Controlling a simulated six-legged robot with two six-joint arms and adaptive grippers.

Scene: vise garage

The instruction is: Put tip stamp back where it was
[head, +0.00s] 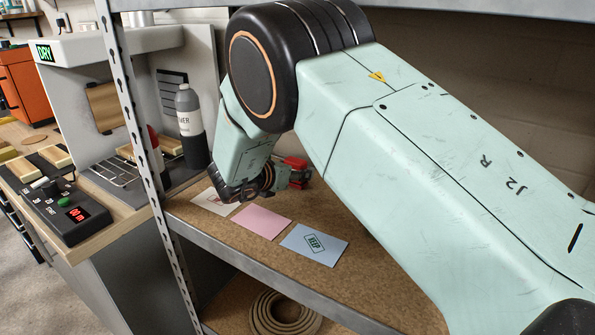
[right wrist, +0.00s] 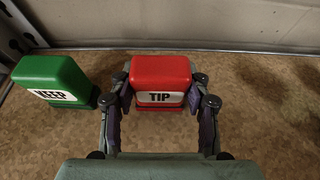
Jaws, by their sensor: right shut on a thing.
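The red tip stamp (right wrist: 161,75), with a white TIP label, sits between the fingers of my right gripper (right wrist: 161,100), which is shut on it. In the head view the red stamp (head: 293,162) shows partly behind my right gripper (head: 291,178), over the back of the shelf. I cannot tell whether its base touches the shelf board. The green KEEP stamp (right wrist: 52,80) stands to its left in the right wrist view, a small gap away. My left gripper is in neither view.
On the cork-coloured shelf (head: 370,292) lie a white card (head: 208,201), a pink card (head: 262,222) and a blue card (head: 314,244) printed KEEP. A perforated metal post (head: 140,130) stands at the left. Right of the red stamp the shelf (right wrist: 270,110) looks clear.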

